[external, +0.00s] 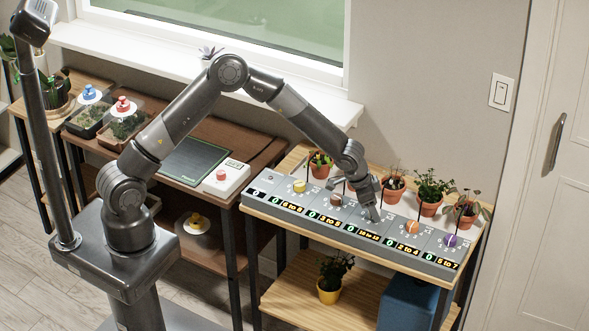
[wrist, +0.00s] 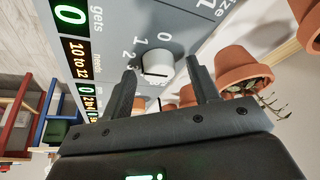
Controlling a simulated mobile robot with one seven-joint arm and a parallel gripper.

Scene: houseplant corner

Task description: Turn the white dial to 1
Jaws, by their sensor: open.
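The white dial (wrist: 155,66) sits on the grey panel in the wrist view, with the marks 0, 1 and 2 visible around it. I cannot tell exactly which mark it points at. My gripper (wrist: 161,72) is open, with one finger on each side of the dial; I cannot tell if either touches it. The green display (wrist: 70,13) beside "gets" reads 0, and the "needs" display (wrist: 76,52) reads 10 to 12. In the external view my gripper (external: 371,207) is over the middle of the long control panel (external: 258,199) and hides the white dial.
A yellow dial (external: 299,186) and a brown dial (external: 335,200) are to the left; an orange dial (external: 412,227) and a purple dial (external: 450,240) are to the right. Several potted plants stand behind the panel, including one close to my gripper (external: 394,184). A light switch (external: 503,92) is on the wall.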

